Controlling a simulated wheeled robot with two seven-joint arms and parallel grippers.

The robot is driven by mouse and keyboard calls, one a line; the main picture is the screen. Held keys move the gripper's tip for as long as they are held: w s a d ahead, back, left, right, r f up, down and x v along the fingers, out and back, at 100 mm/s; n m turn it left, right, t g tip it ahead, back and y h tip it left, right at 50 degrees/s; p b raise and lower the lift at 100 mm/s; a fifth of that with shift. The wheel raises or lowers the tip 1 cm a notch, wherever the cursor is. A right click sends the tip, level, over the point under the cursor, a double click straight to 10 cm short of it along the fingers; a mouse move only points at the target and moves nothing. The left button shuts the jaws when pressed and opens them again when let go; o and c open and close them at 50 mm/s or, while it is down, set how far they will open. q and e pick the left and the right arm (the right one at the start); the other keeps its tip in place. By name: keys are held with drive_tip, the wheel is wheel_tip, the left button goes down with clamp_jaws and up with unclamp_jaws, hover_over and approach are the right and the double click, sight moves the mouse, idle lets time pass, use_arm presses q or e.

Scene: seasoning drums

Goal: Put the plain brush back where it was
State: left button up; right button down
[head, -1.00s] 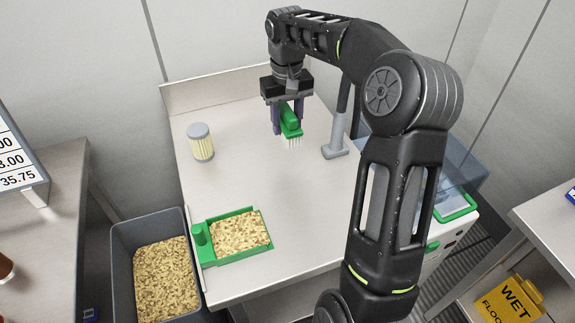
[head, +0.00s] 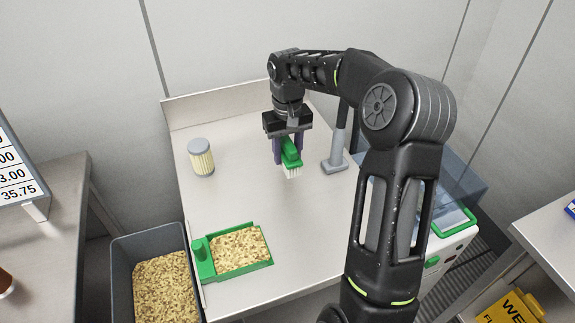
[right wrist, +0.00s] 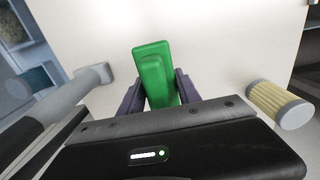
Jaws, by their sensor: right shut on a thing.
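The brush (head: 291,156) has a green body and pale bristles pointing down. My right gripper (head: 289,150) is shut on its green body, over the back middle of the steel table (head: 222,117). In the right wrist view the green brush (right wrist: 155,75) sits between the two purple fingers of my right gripper (right wrist: 158,95). The bristles are hidden there. In the head view they hang close to the table top; I cannot tell whether they touch it. My left gripper is not in view.
A ribbed cream cylinder with grey ends (head: 200,158) stands at the left. A grey post on a foot (head: 335,163) stands right of the brush. A green tray of flakes (head: 238,251) lies at the front, beside a grey bin of flakes (head: 166,285). The table middle is clear.

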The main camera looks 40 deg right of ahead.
sight(288, 140)
drive_tip(key=shift+f+p, duration=0.35)
drive_tip(key=shift+f, duration=2.15)
drive_tip(key=shift+f, duration=0.1)
drive_tip(key=c, duration=0.8)
unclamp_jaws()
drive_tip(key=shift+c, duration=0.2)
wheel_tip(288, 140, up, 12)
drive_tip(key=shift+r+b, duration=0.1)
drive_tip(key=shift+b, duration=0.4)
